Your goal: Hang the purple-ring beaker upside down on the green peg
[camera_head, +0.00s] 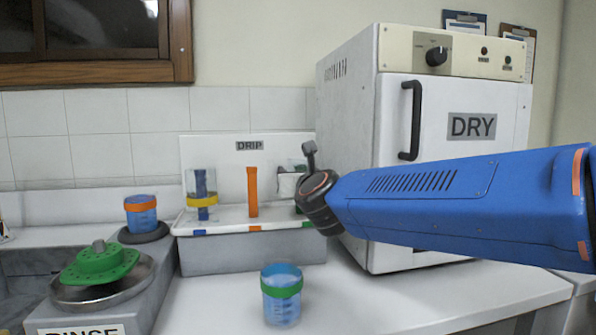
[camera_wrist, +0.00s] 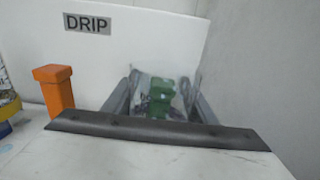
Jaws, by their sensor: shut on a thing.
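My gripper (camera_wrist: 158,100) is shut on a clear beaker (camera_wrist: 148,84) at the right end of the drip rack. The beaker also shows in the head view (camera_head: 287,185), partly behind my wrist. Its purple ring cannot be made out in either view. The green peg (camera_wrist: 162,92) shows green through or beside the clear wall, between the fingers. I cannot tell whether the beaker is around the peg or in front of it, or whether it touches the rack. A dark bar crosses the lower wrist view and hides what is below.
The drip rack (camera_head: 222,146) has a bare orange peg (camera_head: 252,192) and a yellow-ring beaker (camera_head: 201,188) on its blue peg. An orange-ring beaker (camera_head: 141,213) and green-ring beaker (camera_head: 281,294) stand apart. The DRY oven (camera_head: 455,105) is close on the right.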

